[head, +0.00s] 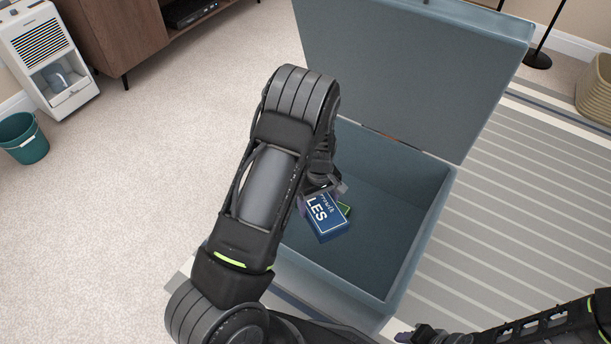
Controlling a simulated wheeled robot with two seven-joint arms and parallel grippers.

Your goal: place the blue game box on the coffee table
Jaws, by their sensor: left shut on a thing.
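The blue game box (327,219) has white lettering and shows inside an open blue-grey chest (440,210). My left gripper (312,200) reaches down into the chest and is shut on the blue game box; its fingers are partly hidden by my wrist and arm. A green item (345,209) shows just behind the box. I cannot tell whether the box touches the chest floor. My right gripper (408,335) is at the bottom edge, to the right of the chest front, and its fingers are too cut off to judge. No coffee table is in view.
The chest lid (400,70) stands open at the back. A striped rug (530,200) lies to the right, with a woven basket (597,90) beyond. At left are a teal bin (24,138), a white dehumidifier (50,60) and a wooden cabinet (115,35). The carpet at left is clear.

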